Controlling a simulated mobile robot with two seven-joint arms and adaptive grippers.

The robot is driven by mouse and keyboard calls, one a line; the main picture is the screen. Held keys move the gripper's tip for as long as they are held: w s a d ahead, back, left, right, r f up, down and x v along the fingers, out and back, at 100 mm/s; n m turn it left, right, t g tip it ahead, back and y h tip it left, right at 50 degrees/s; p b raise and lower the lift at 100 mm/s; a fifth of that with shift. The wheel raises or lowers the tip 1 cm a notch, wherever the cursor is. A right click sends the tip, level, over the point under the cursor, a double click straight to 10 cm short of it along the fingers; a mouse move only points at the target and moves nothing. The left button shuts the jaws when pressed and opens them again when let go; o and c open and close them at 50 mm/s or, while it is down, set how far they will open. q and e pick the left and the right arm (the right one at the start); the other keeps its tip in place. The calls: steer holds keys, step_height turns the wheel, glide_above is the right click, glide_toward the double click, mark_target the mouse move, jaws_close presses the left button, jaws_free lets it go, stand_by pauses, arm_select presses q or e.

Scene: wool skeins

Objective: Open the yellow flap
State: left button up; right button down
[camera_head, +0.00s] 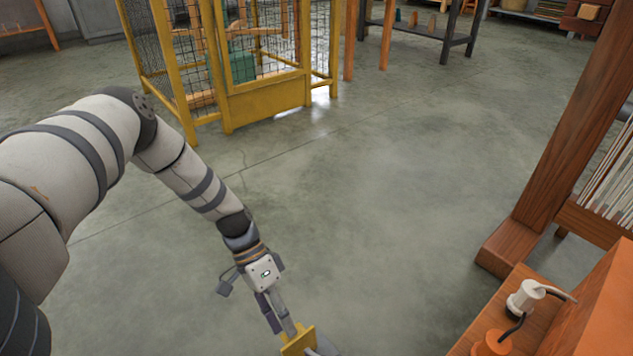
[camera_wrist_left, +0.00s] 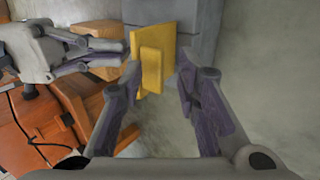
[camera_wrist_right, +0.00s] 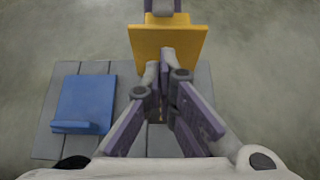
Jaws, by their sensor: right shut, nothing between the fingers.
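The yellow flap (camera_head: 298,341) shows at the bottom of the head view. In the left wrist view the yellow flap (camera_wrist_left: 165,40) carries a raised yellow bar; in the right wrist view (camera_wrist_right: 168,42) it appears tilted up from a grey slatted box (camera_wrist_right: 195,150). My left gripper (camera_head: 290,328) is at the flap; in its wrist view its open fingers (camera_wrist_left: 160,68) lie either side of the bar, with a gap on the right. My right gripper (camera_wrist_right: 163,70) is shut and empty, its tips close to the flap's edge; contact is unclear. It also shows in the left wrist view (camera_wrist_left: 120,50).
A blue flap (camera_wrist_right: 85,103) lies on the box left of the yellow one in the right wrist view. An orange-brown wooden bench (camera_head: 535,320) with a white spool-like part (camera_head: 524,297) stands at right. A yellow mesh cage (camera_head: 265,102) stands behind. The middle floor is clear.

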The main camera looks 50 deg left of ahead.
arm_select(q)
steer(key=v, duration=0.9)
steer(key=s+d+f+g, duration=0.1)
steer(key=s+d+f, duration=0.2)
steer(key=s+d, duration=0.1)
steer(key=s+d+f+n+g+y, duration=0.1)
steer(key=s+d+f+g, duration=0.1)
steer(key=s+d, duration=0.3)
steer(key=s+d+f+g+y, duration=0.1)
steer(key=s+d+f, duration=0.3)
steer(key=s, duration=0.3)
steer(key=shift+d+n+g, duration=0.3)
steer(key=shift+d, duration=0.4)
steer(key=s+d+r+g+y, duration=0.1)
steer(key=s+r+g+y, duration=0.1)
steer(key=s, duration=1.1)
steer(key=s+d+r+g+y, duration=0.1)
steer(key=s+g+y, duration=0.1)
steer(key=s, duration=1.1)
arm_select(e)
steer(key=shift+d+f, duration=0.35)
steer(key=shift+d, duration=0.3)
arm_select(q)
steer(key=s+a+r+g+y, duration=0.1)
steer(key=s+r+y, duration=0.1)
steer(key=s+r, duration=0.5)
steer(key=shift+s, duration=0.8)
